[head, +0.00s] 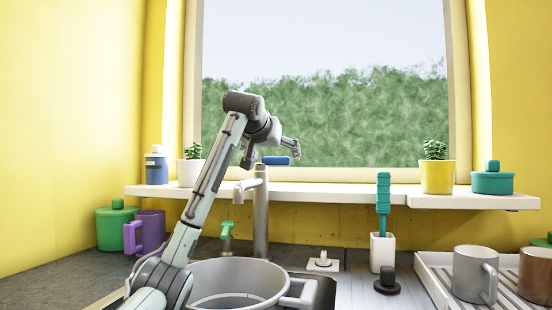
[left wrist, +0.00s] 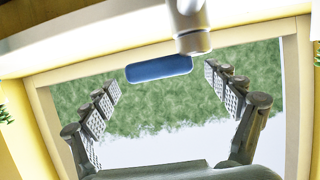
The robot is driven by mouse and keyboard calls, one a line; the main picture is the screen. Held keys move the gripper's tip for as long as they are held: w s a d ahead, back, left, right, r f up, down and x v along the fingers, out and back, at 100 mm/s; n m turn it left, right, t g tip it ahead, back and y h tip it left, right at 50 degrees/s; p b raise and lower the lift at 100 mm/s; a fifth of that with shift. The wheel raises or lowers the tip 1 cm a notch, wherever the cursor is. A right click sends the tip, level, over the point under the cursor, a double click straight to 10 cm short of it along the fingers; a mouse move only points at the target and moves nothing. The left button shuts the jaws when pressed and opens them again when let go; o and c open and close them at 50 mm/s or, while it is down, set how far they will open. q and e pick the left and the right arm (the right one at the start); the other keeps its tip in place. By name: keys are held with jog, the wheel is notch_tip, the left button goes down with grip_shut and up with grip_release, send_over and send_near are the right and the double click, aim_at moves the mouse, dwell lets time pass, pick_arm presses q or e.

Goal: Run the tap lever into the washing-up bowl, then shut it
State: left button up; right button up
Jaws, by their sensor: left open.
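The grey metal tap (head: 261,215) stands behind the sink, its spout (head: 244,188) pointing left and forward. No water shows below the spout. A blue bar (head: 276,160), apparently the tap lever, sits at the tap's top. In the left wrist view the blue bar (left wrist: 150,70) shows beside the tap's metal end (left wrist: 192,42). The grey round washing-up bowl (head: 270,275) is in the sink, partly hidden by my left arm. My left gripper (head: 293,148) is open and empty near the blue bar; the bar appears between its fingers (left wrist: 162,82) in the left wrist view.
A white sill (head: 330,193) carries a blue bottle (head: 156,168), potted plants and a teal pot (head: 492,180). A brush holder (head: 382,252) stands right of the sink. Mugs stand on a white rack (head: 432,275). A green-topped item (head: 227,236) is left of the tap.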

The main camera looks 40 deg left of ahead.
pick_arm(q)
jog(key=v, duration=1)
jog(key=shift+s, duration=0.2)
dwell(0.3)
